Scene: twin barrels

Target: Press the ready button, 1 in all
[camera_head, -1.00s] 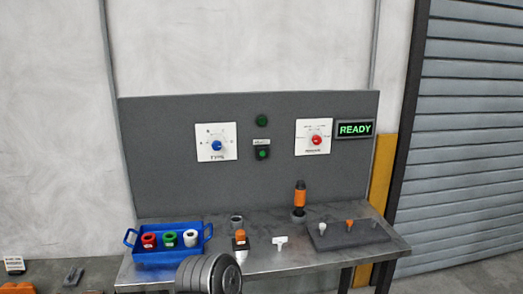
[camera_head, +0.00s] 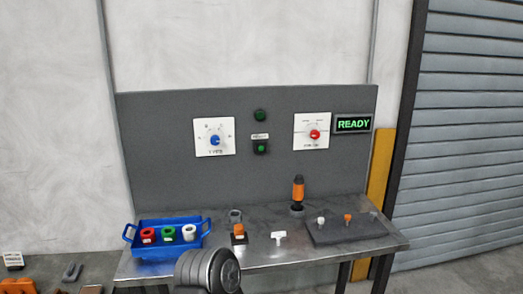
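A green round button (camera_head: 260,149) sits in a dark box in the middle of the grey upright panel (camera_head: 165,180), under a small white label too small to read. A green round lamp or button (camera_head: 260,115) is above it. A lit green READY sign (camera_head: 353,124) is at the panel's right edge. Neither of my grippers is in view, so nothing of mine is seen touching the button.
A white plate with a blue knob (camera_head: 215,141) and one with a red knob (camera_head: 314,134) flank the button. On the metal table (camera_head: 262,257) are a blue tray (camera_head: 165,251), an orange-topped tool (camera_head: 298,188), a white T-shaped piece (camera_head: 278,236) and a dark block (camera_head: 345,233).

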